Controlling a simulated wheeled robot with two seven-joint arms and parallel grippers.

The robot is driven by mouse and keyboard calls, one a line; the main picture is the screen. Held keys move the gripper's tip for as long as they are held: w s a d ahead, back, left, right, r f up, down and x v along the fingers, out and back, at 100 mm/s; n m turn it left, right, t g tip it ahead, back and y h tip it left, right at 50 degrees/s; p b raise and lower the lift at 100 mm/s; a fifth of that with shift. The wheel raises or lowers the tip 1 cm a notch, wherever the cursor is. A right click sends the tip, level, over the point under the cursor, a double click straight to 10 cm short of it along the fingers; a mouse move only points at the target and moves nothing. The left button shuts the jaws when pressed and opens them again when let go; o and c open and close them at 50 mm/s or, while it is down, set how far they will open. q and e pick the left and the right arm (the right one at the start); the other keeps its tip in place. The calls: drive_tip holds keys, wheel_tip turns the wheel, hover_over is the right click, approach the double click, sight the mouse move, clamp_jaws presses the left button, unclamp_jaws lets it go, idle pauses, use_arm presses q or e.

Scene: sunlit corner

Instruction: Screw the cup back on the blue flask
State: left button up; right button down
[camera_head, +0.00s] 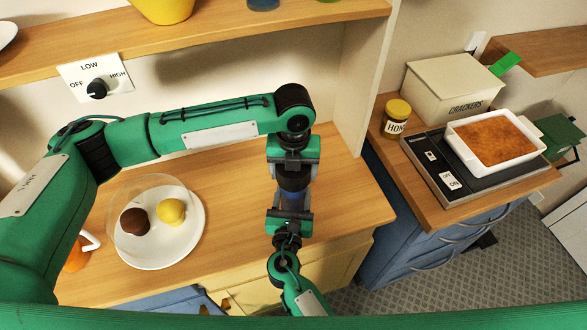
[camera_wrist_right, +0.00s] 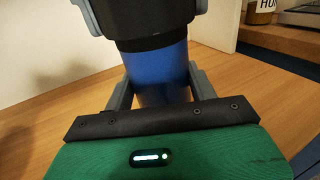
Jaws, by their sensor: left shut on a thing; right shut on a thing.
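The blue flask (camera_wrist_right: 158,75) stands upright above the wooden counter, with a black band at its neck. My right gripper (camera_wrist_right: 161,92) is shut around its body. In the head view the flask (camera_head: 293,184) shows as a dark blue strip between my two grippers. My left gripper (camera_head: 293,168) comes down from above and is shut on the dark cup (camera_wrist_right: 145,18), right over the flask's neck. The cup looks in line with the flask and touching it. Whether the thread has caught cannot be seen. My right gripper (camera_head: 290,218) is below, at the near side.
A white plate (camera_head: 155,252) with a brown and a yellow ball under a clear dome is on the counter at left, beside an orange mug (camera_head: 76,258). A honey jar (camera_head: 396,118), crackers box (camera_head: 450,85) and baking dish (camera_head: 493,140) on a hotplate are at right.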

use_arm(q)
drive_tip(key=m, duration=0.6)
drive_tip(key=shift+w, duration=0.1)
drive_tip(key=o, duration=1.1)
drive_tip(key=shift+r, duration=0.1)
drive_tip(key=shift+r, duration=2.3)
